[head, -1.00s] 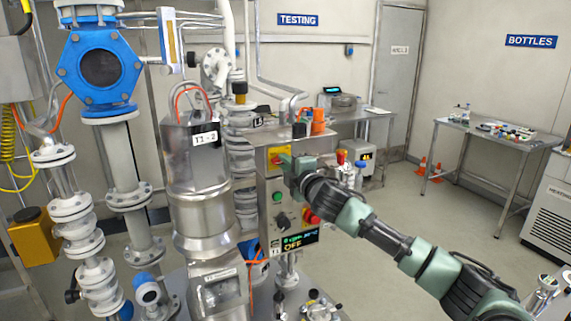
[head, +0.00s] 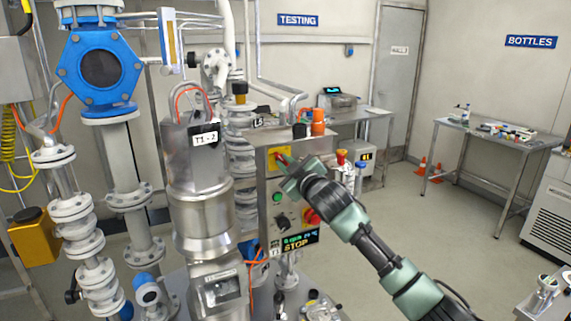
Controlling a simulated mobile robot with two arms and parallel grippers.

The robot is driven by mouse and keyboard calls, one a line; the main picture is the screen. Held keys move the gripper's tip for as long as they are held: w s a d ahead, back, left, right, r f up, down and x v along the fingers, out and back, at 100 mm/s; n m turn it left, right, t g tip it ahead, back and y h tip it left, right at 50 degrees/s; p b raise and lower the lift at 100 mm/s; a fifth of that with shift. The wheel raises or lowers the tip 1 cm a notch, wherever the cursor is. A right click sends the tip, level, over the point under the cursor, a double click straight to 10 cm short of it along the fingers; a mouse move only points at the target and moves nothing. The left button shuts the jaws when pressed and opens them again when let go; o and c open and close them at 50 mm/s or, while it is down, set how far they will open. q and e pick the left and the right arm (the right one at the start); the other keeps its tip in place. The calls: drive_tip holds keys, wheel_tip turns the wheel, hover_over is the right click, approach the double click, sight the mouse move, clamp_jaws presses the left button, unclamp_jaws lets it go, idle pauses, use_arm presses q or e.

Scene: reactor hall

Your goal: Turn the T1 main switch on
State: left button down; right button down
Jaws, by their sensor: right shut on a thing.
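The T1 control box (head: 266,185) stands in the middle of the head view. The main switch is a red handle (head: 281,157) on a yellow plate (head: 272,163) at the top of its front. My right gripper (head: 285,165) is at the switch and shut on the red handle, which it partly covers. The display (head: 299,242) at the bottom of the box reads "STOP" in yellow, with a green line above. My left gripper is not in view.
Below the switch are a green button (head: 277,197), a black knob (head: 282,222) and a red knob (head: 311,216) close to my right arm. The T1-2 metal vessel (head: 198,190) stands just left of the box. Open floor lies to the right.

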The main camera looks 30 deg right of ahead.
drive_tip(key=m, duration=0.3)
drive_tip(key=shift+f+m, duration=0.1)
drive_tip(key=shift+m, duration=0.3)
drive_tip(key=shift+m+p, duration=0.5)
drive_tip(key=shift+m, duration=1.4)
drive_tip(key=c, duration=1.5)
unclamp_jaws()
drive_tip(key=shift+o, duration=0.2)
